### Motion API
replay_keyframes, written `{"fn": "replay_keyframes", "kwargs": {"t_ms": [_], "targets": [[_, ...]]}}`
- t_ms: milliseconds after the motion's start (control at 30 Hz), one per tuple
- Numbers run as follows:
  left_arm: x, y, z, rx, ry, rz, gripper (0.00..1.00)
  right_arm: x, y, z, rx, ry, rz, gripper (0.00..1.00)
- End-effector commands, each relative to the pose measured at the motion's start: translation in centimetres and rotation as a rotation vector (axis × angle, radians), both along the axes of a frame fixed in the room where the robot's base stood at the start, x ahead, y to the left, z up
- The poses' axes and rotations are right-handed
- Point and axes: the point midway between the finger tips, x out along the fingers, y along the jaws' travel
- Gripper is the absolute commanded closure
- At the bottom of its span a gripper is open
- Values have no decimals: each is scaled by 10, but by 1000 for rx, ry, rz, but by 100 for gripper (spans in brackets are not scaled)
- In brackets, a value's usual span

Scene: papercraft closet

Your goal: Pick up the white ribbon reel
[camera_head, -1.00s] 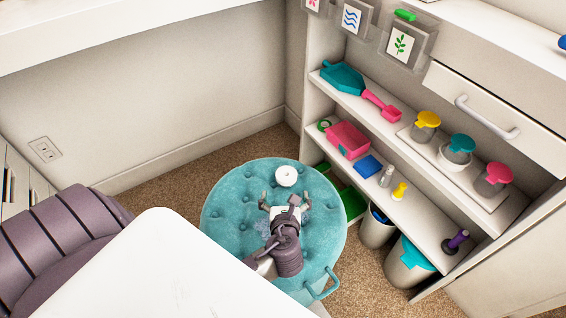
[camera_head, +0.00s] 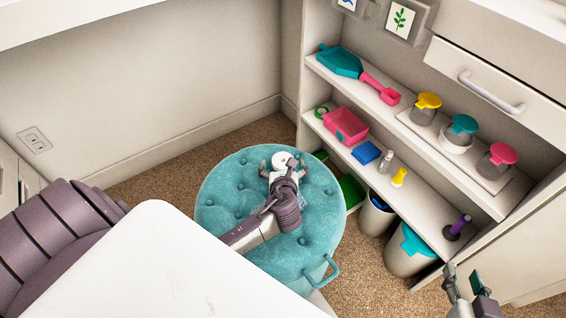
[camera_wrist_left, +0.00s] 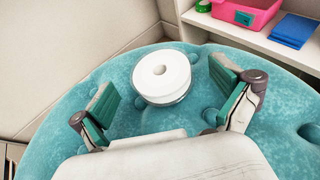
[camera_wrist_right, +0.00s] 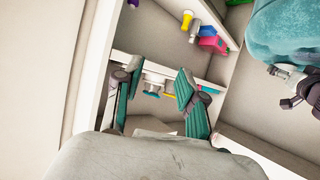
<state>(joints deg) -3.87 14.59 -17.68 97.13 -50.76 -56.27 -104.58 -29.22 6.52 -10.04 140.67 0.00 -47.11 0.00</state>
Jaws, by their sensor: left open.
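The white ribbon reel (camera_wrist_left: 161,76) lies flat on the teal tufted ottoman (camera_wrist_left: 60,150), its centre hole facing up. In the head view the reel (camera_head: 283,159) is partly hidden by my left gripper (camera_head: 283,163). In the left wrist view my left gripper (camera_wrist_left: 168,108) is open, with one finger at each side and the reel between and slightly beyond the fingertips. The fingers do not appear to touch it. My right gripper (camera_head: 463,283) is at the lower right of the head view, away from the reel. In the right wrist view its fingers (camera_wrist_right: 155,85) are apart and empty.
Shelves at the right hold a pink bin (camera_head: 346,126), a blue item (camera_head: 366,153), a teal dustpan (camera_head: 341,62) and lidded jars. Waste bins (camera_head: 376,215) stand beside the ottoman. Carpet is clear behind the ottoman.

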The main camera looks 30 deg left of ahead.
Motion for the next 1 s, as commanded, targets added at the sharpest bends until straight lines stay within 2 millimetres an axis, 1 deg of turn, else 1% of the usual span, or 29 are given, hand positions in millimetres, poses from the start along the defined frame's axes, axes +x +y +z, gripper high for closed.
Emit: {"fn": "replay_keyframes", "kwargs": {"t_ms": [100, 200, 267, 400, 533, 567, 600, 867, 900, 1000], "targets": [[10, 6, -6, 1, 0, 0, 0, 12, 6, 17, 29, -120, 9, 60], [14, 10, -8, -1, -1, -1, 0, 17, 9, 29, 45, -191, 12, 60], [16, 11, -8, -1, -2, -1, 0, 19, 10, 34, 52, -216, 14, 60], [18, 12, -9, 0, 0, -1, 0, 20, 11, 38, 57, -235, 15, 60], [17, 12, -8, 0, 0, -1, 0, 20, 11, 38, 56, -234, 16, 60], [17, 12, -8, 0, 0, -1, 2, 20, 11, 38, 56, -234, 16, 60], [17, 12, -8, 0, 0, -1, 8, 20, 11, 38, 56, -234, 16, 60], [17, 12, -8, 0, 0, -1, 52, 20, 11, 38, 55, -232, 15, 60], [17, 12, -9, 0, 0, -1, 58, 20, 11, 38, 56, -232, 14, 60], [17, 12, -8, 0, 0, -1, 59, 20, 11, 38, 55, -232, 15, 60]]}}
